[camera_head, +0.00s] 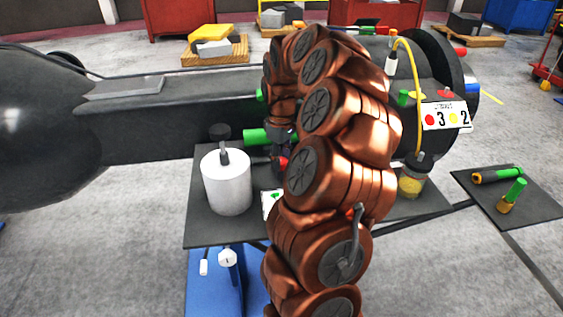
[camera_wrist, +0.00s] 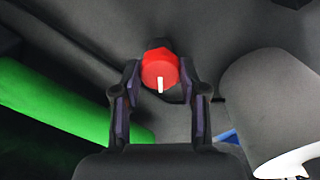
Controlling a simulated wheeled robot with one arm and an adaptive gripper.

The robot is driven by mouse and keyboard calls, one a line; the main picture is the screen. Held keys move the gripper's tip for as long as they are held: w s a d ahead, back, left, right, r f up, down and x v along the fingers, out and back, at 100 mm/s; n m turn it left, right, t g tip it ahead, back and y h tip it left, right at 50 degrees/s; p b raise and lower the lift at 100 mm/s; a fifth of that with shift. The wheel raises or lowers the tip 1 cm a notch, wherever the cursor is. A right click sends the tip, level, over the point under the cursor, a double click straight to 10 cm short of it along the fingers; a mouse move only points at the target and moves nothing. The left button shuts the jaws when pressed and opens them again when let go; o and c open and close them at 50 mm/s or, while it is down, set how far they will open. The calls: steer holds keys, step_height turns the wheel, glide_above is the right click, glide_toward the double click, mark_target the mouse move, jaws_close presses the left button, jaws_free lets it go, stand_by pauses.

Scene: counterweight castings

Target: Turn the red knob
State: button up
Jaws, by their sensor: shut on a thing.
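The red knob (camera_wrist: 160,66) is in the upper middle of the wrist view. It is round with a ribbed edge and has a white mark that points down in that view. My gripper (camera_wrist: 160,76) has one dark finger on each side of the knob and is shut on it. In the head view a small part of the red knob (camera_head: 283,162) shows beside my copper-coloured arm. My gripper (camera_head: 281,150) is there, mostly hidden behind the arm.
A white cylinder (camera_head: 227,185) stands on the dark plate (camera_head: 210,232), left of my arm. A green cylinder (camera_wrist: 60,105) lies close on the left in the wrist view. A jar (camera_head: 412,180) with a yellow tube stands at right.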

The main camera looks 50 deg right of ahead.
mark_target(282, 160)
steer(key=n, duration=0.4)
steer(key=shift+n+b, duration=0.3)
steer(key=shift+n, duration=1.6)
steer(key=o, duration=1.1)
steer(key=shift+o, duration=0.2)
step_height(282, 160, up, 12)
steer(key=shift+s, duration=0.1)
